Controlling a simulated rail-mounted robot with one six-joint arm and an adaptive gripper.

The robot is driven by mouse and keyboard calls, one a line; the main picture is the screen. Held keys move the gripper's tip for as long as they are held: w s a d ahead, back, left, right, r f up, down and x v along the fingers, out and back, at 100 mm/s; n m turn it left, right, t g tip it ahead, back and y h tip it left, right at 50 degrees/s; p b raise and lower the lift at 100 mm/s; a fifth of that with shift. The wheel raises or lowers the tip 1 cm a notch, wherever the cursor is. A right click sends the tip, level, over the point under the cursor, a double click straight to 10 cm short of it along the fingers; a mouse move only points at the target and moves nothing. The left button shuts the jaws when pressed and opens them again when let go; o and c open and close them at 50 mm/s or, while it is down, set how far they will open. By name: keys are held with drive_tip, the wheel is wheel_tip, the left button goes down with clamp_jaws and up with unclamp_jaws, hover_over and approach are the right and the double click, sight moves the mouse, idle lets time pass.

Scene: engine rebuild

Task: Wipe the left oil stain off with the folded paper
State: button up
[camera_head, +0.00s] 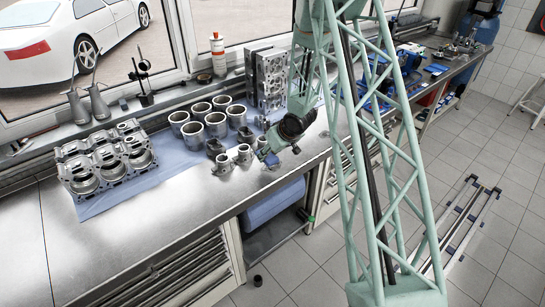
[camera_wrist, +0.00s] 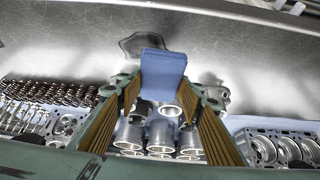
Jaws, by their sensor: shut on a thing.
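The folded paper (camera_wrist: 163,72) is a blue pad held between the tan-lined fingers of my gripper (camera_wrist: 163,86) in the wrist view. A dark-edged oil stain (camera_wrist: 143,43) lies on the bare metal bench top beyond the paper, and the paper's upper edge overlaps it in the picture. A smaller dark patch shows right of the paper, partly hidden by a finger and a metal part; I cannot tell whether it is a second stain. In the head view my gripper (camera_head: 267,150) is low over the bench; I cannot tell whether the paper touches the metal.
Several cylinder liners (camera_head: 205,122) and small pistons (camera_head: 244,154) stand close left of my gripper. An engine block (camera_head: 105,165) lies on a blue mat at the left. An upright cylinder head (camera_head: 268,80) stands behind. The bench's front strip (camera_head: 180,220) is clear.

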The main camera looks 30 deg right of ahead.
drive_tip(key=shift+w+a+r, duration=0.1)
drive_tip(key=shift+w+a, duration=0.05)
drive_tip(key=shift+a, duration=0.3)
drive_tip(key=shift+w+a+r, duration=0.1)
drive_tip(key=shift+w+a, duration=0.05)
drive_tip(key=shift+a, duration=0.3)
drive_tip(key=shift+f, duration=0.15)
